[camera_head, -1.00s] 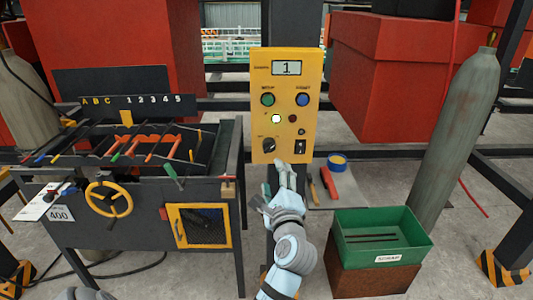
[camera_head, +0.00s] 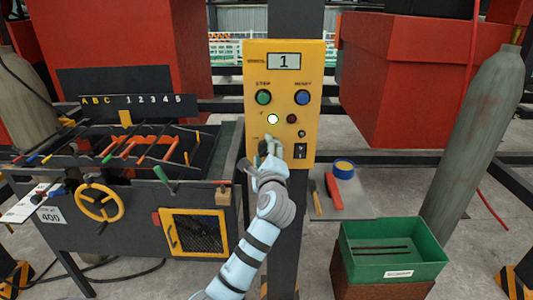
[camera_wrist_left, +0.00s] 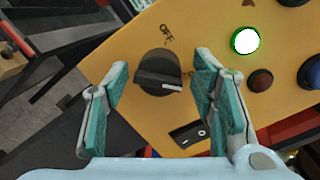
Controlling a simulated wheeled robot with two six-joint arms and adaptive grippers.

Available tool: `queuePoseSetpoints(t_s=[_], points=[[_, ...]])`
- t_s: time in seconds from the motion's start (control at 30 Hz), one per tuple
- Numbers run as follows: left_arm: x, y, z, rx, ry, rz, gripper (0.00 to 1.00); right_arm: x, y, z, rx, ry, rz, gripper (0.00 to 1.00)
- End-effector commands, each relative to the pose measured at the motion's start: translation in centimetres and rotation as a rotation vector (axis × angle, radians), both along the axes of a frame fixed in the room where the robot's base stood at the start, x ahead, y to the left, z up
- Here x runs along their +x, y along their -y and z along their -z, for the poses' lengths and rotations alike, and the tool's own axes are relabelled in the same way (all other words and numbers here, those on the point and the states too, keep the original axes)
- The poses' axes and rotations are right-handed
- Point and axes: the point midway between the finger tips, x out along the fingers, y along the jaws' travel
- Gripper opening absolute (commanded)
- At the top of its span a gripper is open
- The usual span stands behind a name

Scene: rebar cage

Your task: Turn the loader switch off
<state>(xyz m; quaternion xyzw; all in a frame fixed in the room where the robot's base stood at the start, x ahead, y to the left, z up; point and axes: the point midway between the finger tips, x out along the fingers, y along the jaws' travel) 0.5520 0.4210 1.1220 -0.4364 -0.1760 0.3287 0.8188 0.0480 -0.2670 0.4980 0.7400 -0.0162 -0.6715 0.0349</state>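A yellow control panel (camera_head: 255,92) stands on a dark post. In the left wrist view, a black rotary knob (camera_wrist_left: 158,72) sits on it, with "OFF" printed above and a partly hidden label to its right. The knob's white mark points right, away from "OFF". Which one is the loader switch is not readable. My left gripper (camera_wrist_left: 160,100) is open, its fingers on either side of the knob; contact is not visible. In the head view, my gripper (camera_head: 270,148) hides the knob. My right gripper is not in view.
The panel also carries a display (camera_head: 285,61) reading 1, a green button (camera_head: 264,97), a blue button (camera_head: 302,97) and a lit lamp (camera_head: 272,119). A dark workbench (camera_head: 120,235) stands left. A green bin (camera_head: 393,262) and a gas cylinder (camera_head: 478,150) stand right.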

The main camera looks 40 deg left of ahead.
Motion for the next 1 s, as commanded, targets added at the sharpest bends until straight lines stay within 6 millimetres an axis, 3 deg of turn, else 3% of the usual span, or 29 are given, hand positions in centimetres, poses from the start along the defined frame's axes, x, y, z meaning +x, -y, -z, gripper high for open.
queuePoseSetpoints(t_s=[0.03,0.23,0.67,1.0], points=[[0.0,0.0,0.0,0.000,0.000,0.000,0.39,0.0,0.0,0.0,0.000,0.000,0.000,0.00],[0.1,0.1,0.0,0.000,0.000,0.002,0.08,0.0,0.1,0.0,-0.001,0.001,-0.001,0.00],[0.2,0.3,-0.2,-0.065,0.050,0.006,0.08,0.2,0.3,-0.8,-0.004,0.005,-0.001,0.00],[0.2,0.3,-0.3,-0.271,0.205,0.008,0.08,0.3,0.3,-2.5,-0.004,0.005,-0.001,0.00]])
